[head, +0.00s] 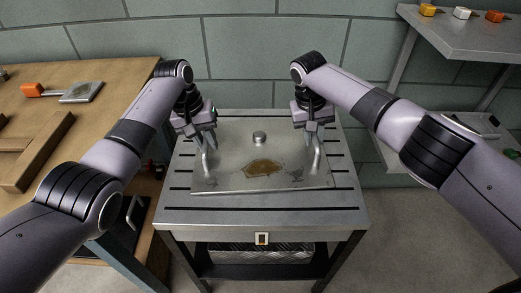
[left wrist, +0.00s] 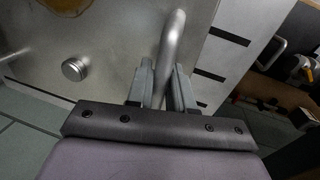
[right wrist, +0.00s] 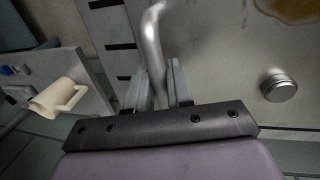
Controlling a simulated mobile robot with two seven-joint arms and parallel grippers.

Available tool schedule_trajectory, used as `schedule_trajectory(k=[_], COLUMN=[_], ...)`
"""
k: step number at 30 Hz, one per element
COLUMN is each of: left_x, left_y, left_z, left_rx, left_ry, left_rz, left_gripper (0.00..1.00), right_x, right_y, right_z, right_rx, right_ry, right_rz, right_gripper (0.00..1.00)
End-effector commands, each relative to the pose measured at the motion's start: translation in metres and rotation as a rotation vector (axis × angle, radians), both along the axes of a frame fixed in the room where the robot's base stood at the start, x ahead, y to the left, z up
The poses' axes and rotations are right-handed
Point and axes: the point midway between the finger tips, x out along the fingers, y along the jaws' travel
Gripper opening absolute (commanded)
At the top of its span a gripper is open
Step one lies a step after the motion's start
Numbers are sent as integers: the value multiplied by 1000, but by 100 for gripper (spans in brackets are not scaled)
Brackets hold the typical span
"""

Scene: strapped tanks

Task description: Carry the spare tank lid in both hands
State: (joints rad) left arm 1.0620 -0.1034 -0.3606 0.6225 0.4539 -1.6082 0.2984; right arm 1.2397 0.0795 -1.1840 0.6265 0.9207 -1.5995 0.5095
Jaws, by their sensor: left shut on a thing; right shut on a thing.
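The tank lid (head: 235,178) is a flat grey metal plate with a round knob (head: 259,137), a brown stain (head: 262,167) and a bent tube handle at each side. It lies on or just above the slatted metal table (head: 262,215); I cannot tell whether they touch. My left gripper (head: 203,140) is shut on the left handle, which shows between its fingers in the left wrist view (left wrist: 172,50). My right gripper (head: 313,136) is shut on the right handle, which shows between its fingers in the right wrist view (right wrist: 153,50).
A wooden bench (head: 110,75) with an orange-handled tool (head: 60,91) stands at the left. A grey shelf (head: 460,35) with small coloured items is at the upper right. A tiled wall (head: 240,60) closes the back. Open floor (head: 400,250) shows at the lower right.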

Motion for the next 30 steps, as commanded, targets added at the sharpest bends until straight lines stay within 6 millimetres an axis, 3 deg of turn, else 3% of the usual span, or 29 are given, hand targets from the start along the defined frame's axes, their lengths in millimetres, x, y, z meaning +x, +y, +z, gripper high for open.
schedule_trajectory(k=[14,30], left_x=[2,1], left_y=[-1,-1], left_z=[17,59], left_rx=[-3,-3], left_ry=[-7,-6], left_rz=[-1,-1], left_gripper=[0,0], right_x=[1,1], right_y=[1,1], right_z=[16,58], right_rx=[1,1], right_ry=[-4,-3], right_rz=[2,2], right_gripper=[0,0])
